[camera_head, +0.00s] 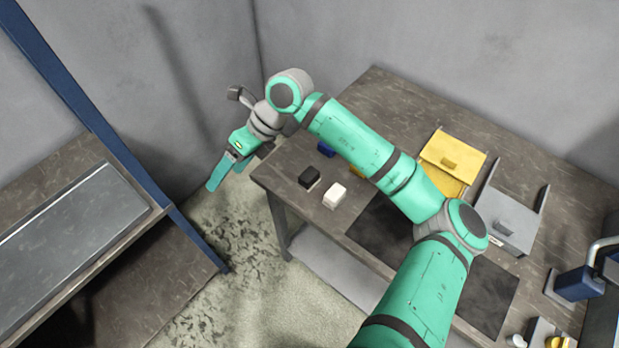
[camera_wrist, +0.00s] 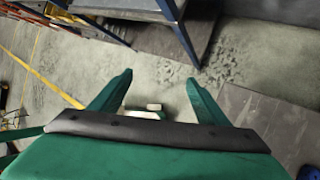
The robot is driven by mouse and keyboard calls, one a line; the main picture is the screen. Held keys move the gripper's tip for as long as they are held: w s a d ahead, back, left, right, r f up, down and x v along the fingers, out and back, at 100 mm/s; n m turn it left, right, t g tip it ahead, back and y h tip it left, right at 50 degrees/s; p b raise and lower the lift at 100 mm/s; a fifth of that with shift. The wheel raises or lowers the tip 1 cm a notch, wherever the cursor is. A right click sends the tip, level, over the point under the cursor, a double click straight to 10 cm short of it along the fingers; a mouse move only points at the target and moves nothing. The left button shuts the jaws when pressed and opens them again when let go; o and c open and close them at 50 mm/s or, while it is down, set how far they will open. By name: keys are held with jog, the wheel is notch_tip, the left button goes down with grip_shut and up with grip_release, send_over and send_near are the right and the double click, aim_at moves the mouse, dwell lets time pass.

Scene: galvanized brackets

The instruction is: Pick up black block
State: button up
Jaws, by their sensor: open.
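The black block (camera_head: 309,177) lies on the table (camera_head: 385,95) near its left end in the head view, just up and left of a white block (camera_head: 335,195). My gripper (camera_head: 222,180) is to the left of the black block, beyond the table's left edge and over the floor. In the wrist view my gripper (camera_wrist: 157,85) has its two green fingers spread apart with no object held between them. I cannot make out the black block in the wrist view.
A blue block (camera_head: 326,149) sits behind the black one, partly covered by my arm. A yellow box (camera_head: 452,160) and a grey box (camera_head: 506,220) stand further right. A shelf (camera_head: 80,225) with a blue post (camera_head: 105,130) is at left.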

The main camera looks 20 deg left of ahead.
jog(key=w+d+f+t+h, duration=0.2)
jog(key=w+d+h, duration=0.1)
jog(key=w+d, duration=0.35)
jog(key=r+m+t+h, duration=0.1)
jog(key=t+h, duration=0.1)
jog(key=h, duration=0.1)
send_over(309, 174)
jog(key=shift+d+f, duration=0.15)
jog(key=shift+f, duration=0.15)
notch_tip(309, 174, down, 4)
jog(key=shift+w+f, duration=0.1)
jog(key=shift+f, duration=0.05)
notch_tip(309, 174, down, 5)
jog(key=shift+f, duration=0.1)
jog(key=shift+a+f, duration=0.2)
jog(key=shift+f, duration=0.1)
jog(key=shift+s, duration=0.2)
